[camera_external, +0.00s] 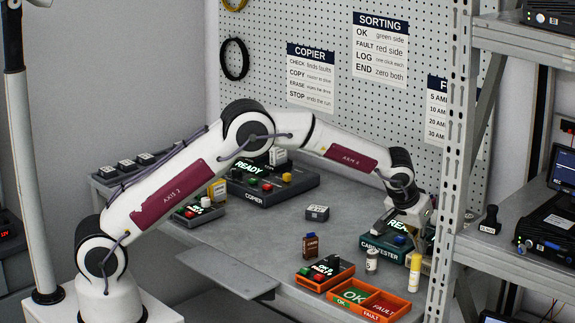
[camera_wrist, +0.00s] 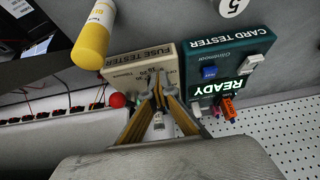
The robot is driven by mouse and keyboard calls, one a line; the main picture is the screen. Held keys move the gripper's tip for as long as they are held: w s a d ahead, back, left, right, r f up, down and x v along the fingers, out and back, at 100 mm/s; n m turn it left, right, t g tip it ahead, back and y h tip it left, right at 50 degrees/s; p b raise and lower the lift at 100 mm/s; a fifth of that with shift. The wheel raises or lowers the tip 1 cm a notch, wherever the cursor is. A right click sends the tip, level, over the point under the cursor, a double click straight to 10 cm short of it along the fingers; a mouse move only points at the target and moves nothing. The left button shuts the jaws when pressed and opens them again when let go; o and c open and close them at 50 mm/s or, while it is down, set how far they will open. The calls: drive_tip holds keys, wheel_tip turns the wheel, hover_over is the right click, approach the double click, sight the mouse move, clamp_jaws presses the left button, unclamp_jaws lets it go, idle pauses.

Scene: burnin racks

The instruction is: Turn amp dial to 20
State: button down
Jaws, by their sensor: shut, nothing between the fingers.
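The fuse tester (camera_wrist: 128,66) is a beige box with a dark label and small printed numbers, left of centre in the wrist view. My gripper (camera_wrist: 158,86) is shut with its fingertips over the tester's numbered face. The amp dial is mostly hidden by the fingertips, so its setting cannot be read. I cannot tell whether the fingers touch it. A red knob or button (camera_wrist: 117,100) shows left of the fingers. In the external view my gripper (camera_external: 392,222) points down at the right end of the bench, and the fuse tester is not clearly visible there.
The teal card tester (camera_wrist: 234,62), showing READY, stands close beside the fuse tester. A yellow cylinder (camera_wrist: 92,38) stands nearby. An orange sorting tray (camera_external: 340,303) and a small can (camera_external: 371,262) stand in front. A metal rack post (camera_external: 447,180) rises close to my gripper.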

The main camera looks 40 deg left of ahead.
drive_tip(key=shift+s+d, duration=0.1)
drive_tip(key=shift+d, duration=0.5)
drive_tip(key=shift+d, duration=0.5)
idle(0.5)
drive_tip(key=shift+s+d, duration=0.1)
drive_tip(key=shift+s, duration=0.15)
idle(0.5)
drive_tip(key=shift+r, duration=0.2)
drive_tip(key=shift+r, duration=2.85)
drive_tip(key=shift+a+r, duration=0.5)
drive_tip(key=shift+a, duration=0.4)
drive_tip(key=shift+f, duration=0.15)
